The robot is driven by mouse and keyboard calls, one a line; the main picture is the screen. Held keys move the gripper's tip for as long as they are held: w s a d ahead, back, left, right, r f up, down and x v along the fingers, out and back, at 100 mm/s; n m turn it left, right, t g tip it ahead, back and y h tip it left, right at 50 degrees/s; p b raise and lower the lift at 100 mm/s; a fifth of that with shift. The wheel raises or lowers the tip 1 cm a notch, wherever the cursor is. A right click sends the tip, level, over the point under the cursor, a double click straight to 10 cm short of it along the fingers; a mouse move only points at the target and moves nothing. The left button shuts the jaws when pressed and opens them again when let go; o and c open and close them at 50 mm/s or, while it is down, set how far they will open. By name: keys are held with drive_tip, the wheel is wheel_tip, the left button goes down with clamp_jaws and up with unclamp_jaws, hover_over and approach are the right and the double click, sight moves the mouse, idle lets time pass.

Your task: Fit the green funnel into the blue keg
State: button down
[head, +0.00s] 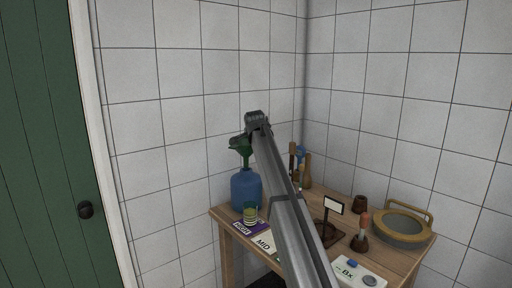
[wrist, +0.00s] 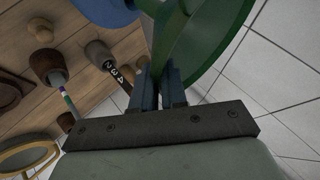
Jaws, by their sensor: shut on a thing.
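The green funnel (head: 240,146) is above the blue keg (head: 246,190) in the head view, wide end up and slightly tilted. Its spout points down at the keg's top. I cannot tell whether the spout tip is inside the mouth or just above it. In the wrist view the funnel (wrist: 212,38) fills the upper right, and part of the keg (wrist: 103,9) shows at the top edge. My gripper (wrist: 164,80) is shut on the funnel, at its narrower part. In the head view my arm hides the fingers. The keg stands upright on the table's back left.
The wooden table (head: 228,231) stands in a tiled corner. Bottles (head: 305,170), a small sign (head: 333,205), a red-handled tool (head: 362,234) and a round brass-rimmed basin (head: 402,227) stand to the right.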

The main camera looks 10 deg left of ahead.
wheel_tip(320, 180, down, 6)
drive_tip(key=shift+f, duration=0.15)
idle(2.9)
drive_tip(key=c, duration=1.1)
unclamp_jaws()
drive_tip(key=v, duration=1.3)
drive_tip(key=shift+s+r, duration=0.25)
drive_tip(key=shift+s, duration=0.1)
